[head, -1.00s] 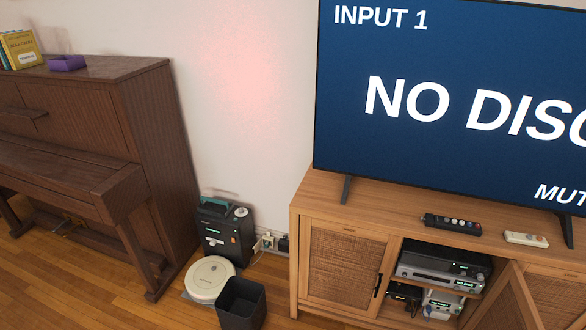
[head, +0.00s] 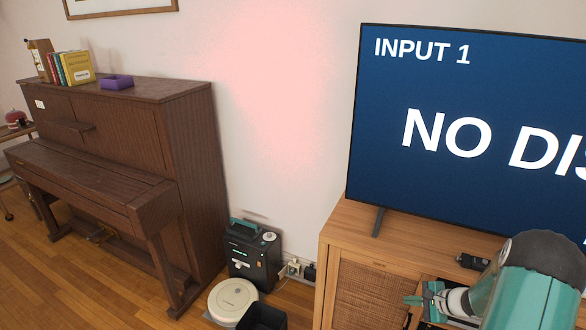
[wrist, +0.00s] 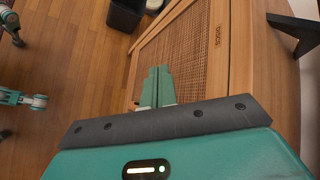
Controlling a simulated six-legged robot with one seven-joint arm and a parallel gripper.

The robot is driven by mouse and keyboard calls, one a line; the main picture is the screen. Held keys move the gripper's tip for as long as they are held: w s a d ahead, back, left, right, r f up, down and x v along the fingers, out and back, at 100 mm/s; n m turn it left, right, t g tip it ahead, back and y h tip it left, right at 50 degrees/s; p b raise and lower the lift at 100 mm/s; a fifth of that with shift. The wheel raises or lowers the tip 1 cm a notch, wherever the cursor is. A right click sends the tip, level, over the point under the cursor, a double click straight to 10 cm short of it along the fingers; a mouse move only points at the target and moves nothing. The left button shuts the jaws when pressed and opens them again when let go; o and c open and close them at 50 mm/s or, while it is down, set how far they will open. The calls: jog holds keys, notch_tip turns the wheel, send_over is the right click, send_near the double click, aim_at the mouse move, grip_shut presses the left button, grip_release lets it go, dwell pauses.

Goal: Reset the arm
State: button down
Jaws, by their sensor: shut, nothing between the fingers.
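My gripper (head: 424,302) shows at the lower right of the head view, in front of the wooden TV cabinet (head: 345,235). Its green fingers are together with nothing between them. In the wrist view my gripper (wrist: 157,84) points toward the cabinet's woven door (wrist: 185,50). I cannot tell whether it touches the cabinet. My teal arm hides the cabinet's right part in the head view.
A large TV (head: 470,130) stands on the cabinet, with a dark remote (head: 472,261) before it. A dark piano (head: 120,150) stands at the left. A robot vacuum (head: 232,298), a black bin (head: 263,317) and a black box device (head: 252,255) stand between them.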

jog(key=s+a+r+n+g+h, duration=0.1)
jog(key=s+a+r+n+g, duration=0.3)
jog(key=a+r, duration=0.65)
jog(key=s+a+r+n, duration=0.3)
jog(key=a+r+n, duration=0.4)
jog(key=r, duration=0.6)
jog(key=s+a+r+n+t+h, duration=0.1)
jog(key=s+a+r+n+h, duration=0.1)
jog(key=s, duration=0.7)
jog(key=s+a+r+n+h, duration=0.3)
jog(key=s+a+r, duration=0.3)
jog(key=s+r, duration=0.2)
jog(key=shift+s+a+r+n+t, duration=0.2)
jog(key=shift+s+a+n+t, duration=0.15)
jog(key=shift+s+n, duration=0.4)
